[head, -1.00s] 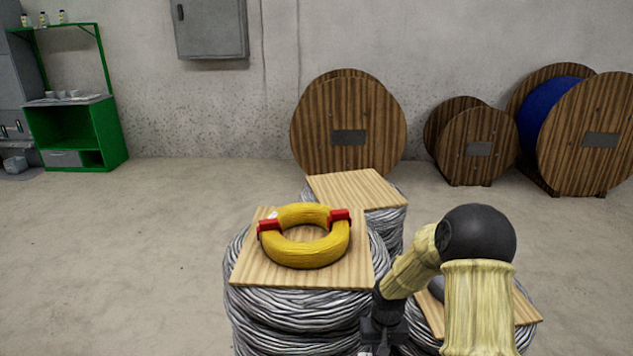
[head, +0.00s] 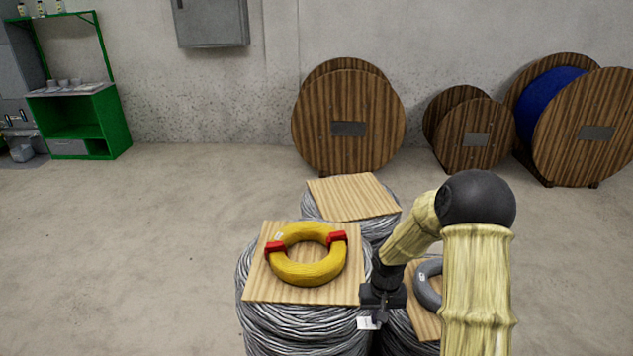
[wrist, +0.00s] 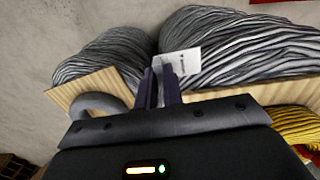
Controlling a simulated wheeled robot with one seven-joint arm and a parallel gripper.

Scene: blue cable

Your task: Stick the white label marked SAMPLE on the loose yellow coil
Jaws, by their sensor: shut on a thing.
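My gripper (head: 377,316) is shut on a small white label (head: 367,323), which hangs just right of the front cable stack. In the wrist view the label (wrist: 184,62) sticks out past the fingertips (wrist: 161,78), with dark marks too small to read. The yellow coil (head: 305,273) lies flat on a wooden board (head: 258,289), up and left of my gripper and apart from it. Two red bands wrap the coil, and a small pale patch shows on its upper left. Part of the coil (wrist: 300,124) shows at the wrist view's right edge.
A grey coil (head: 428,284) lies on a lower board at right, partly hidden by my arm. Another stack with a bare board (head: 350,196) stands behind. Wooden reels (head: 348,122) line the wall. A green bench (head: 82,120) stands far left; the left floor is clear.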

